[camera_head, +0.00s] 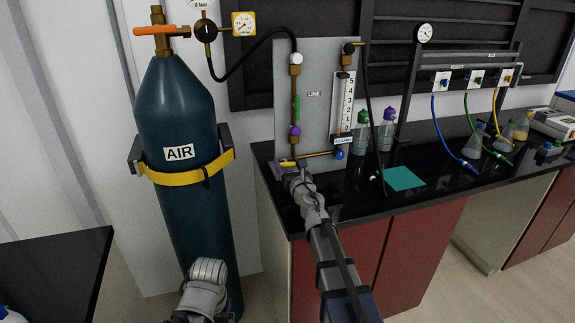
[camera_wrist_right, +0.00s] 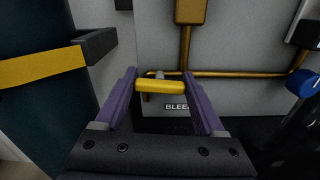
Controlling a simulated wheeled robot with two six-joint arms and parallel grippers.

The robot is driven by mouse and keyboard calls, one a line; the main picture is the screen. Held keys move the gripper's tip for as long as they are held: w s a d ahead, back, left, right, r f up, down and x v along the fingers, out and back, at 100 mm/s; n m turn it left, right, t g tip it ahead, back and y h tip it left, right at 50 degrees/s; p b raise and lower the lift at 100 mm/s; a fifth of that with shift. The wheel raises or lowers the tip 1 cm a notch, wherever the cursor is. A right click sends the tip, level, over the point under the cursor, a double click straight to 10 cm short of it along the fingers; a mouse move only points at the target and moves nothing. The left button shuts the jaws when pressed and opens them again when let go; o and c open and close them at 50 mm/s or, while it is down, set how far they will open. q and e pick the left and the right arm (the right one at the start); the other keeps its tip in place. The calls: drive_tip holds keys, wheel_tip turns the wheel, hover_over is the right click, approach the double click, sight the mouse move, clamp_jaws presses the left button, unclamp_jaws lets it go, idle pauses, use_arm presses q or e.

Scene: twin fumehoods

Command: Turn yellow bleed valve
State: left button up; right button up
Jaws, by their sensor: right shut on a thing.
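The yellow bleed valve handle (camera_wrist_right: 160,87) is a short bar at the bottom of the grey panel marked LINE (camera_head: 318,120). It lies level, above a label that reads "BLEE", the rest hidden by a finger. My right gripper (camera_wrist_right: 163,88) is shut on it, one purple finger at each end of the bar. In the head view the right gripper (camera_head: 289,166) reaches the panel's lower left corner and mostly covers the handle. Only a grey link of my left arm shows at the bottom; its gripper is not in view.
A dark blue AIR cylinder (camera_head: 178,200) with a yellow strap stands left of the panel. A blue knob (camera_head: 339,154) is right of the valve. Two bottles, a teal mat (camera_head: 404,178), hoses and flasks are on the black bench (camera_head: 350,200).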

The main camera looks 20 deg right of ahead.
drive_tip(key=m, duration=0.8)
drive_tip(key=shift+m, duration=0.3)
drive_tip(key=m, duration=0.4)
drive_tip(key=shift+d, duration=0.1)
drive_tip(key=shift+m, duration=2.1)
drive_tip(key=o, duration=1.3)
drive_tip(key=shift+o, duration=0.2)
drive_tip(key=shift+s, duration=0.1)
